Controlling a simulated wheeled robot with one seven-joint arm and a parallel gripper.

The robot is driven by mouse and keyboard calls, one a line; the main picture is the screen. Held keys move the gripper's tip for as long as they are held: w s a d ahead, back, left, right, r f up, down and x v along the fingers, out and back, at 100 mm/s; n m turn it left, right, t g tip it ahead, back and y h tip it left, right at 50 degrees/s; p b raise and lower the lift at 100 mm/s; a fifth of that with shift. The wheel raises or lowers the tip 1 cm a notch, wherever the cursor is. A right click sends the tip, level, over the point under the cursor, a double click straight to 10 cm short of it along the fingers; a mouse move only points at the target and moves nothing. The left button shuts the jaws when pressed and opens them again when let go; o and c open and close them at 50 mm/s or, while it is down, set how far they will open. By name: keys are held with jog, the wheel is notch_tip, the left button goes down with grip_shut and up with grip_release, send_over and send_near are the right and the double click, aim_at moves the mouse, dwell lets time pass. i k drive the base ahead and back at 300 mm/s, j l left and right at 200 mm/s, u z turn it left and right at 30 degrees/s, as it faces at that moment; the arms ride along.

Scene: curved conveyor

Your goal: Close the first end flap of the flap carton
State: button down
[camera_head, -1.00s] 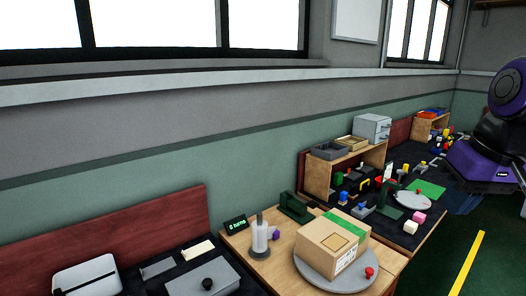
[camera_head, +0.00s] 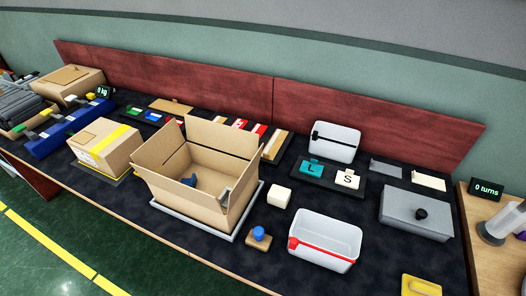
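The flap carton (camera_head: 180,200) is a brown cardboard box near the middle of the view, standing on a light grey plate (camera_head: 230,236) on the dark bench top. Its top is open and its flaps stand up around the opening, with a tall back flap (camera_head: 222,136) and a left flap (camera_head: 158,146). A small blue thing (camera_head: 188,181) shows inside the carton. A small grey piece shows at its right inner side. I cannot tell which flap is the first end flap. My gripper is not in view.
A taped carton (camera_head: 105,146) stands close to the left. A white cube (camera_head: 279,197), a blue-knobbed block (camera_head: 258,238) and a white bin with a red band (camera_head: 325,242) lie to the right. A grey lidded box (camera_head: 416,212) stands farther right. Green floor lies in front.

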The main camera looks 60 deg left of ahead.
aim_at(239, 186)
jog(key=u, duration=2.15)
